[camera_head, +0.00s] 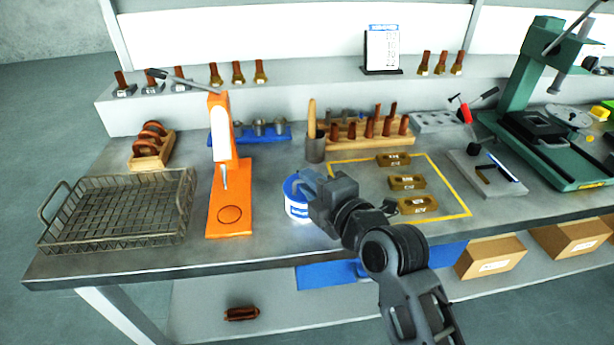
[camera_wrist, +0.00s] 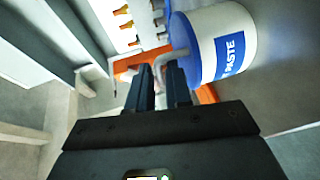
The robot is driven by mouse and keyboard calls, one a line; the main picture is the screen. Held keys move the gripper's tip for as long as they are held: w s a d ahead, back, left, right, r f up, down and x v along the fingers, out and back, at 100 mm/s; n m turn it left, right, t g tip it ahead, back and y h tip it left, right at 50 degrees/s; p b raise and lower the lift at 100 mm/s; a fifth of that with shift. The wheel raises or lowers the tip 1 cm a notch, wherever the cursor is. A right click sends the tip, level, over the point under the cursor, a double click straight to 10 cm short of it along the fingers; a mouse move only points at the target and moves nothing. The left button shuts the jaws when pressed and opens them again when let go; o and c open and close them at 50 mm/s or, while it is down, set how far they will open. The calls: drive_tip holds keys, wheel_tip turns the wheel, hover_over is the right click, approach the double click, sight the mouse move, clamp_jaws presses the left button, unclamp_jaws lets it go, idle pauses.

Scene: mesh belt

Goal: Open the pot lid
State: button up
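The paste pot (camera_head: 297,208) is a white tub with a blue label and a blue lid (camera_head: 291,184), standing upright near the table's front edge. In the wrist view the pot (camera_wrist: 226,45) fills the upper right, with the blue lid (camera_wrist: 181,36) on its left side. A bent grey handle (camera_wrist: 164,62) comes off the lid and runs between my fingers. My gripper (camera_head: 308,181) is at the lid from the right; in the wrist view my gripper (camera_wrist: 161,82) has its fingers close on both sides of the handle. The lid sits on the pot.
An orange press (camera_head: 229,200) stands just left of the pot, and a wire basket (camera_head: 120,235) is farther left. A wooden rack (camera_head: 365,142) and a grey cup (camera_head: 314,147) stand behind. Brass blocks (camera_head: 407,182) lie inside a yellow outline on the right.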

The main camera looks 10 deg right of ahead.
drive_tip(key=shift+x, duration=0.9)
drive_tip(key=shift+c, duration=0.3)
clamp_jaws()
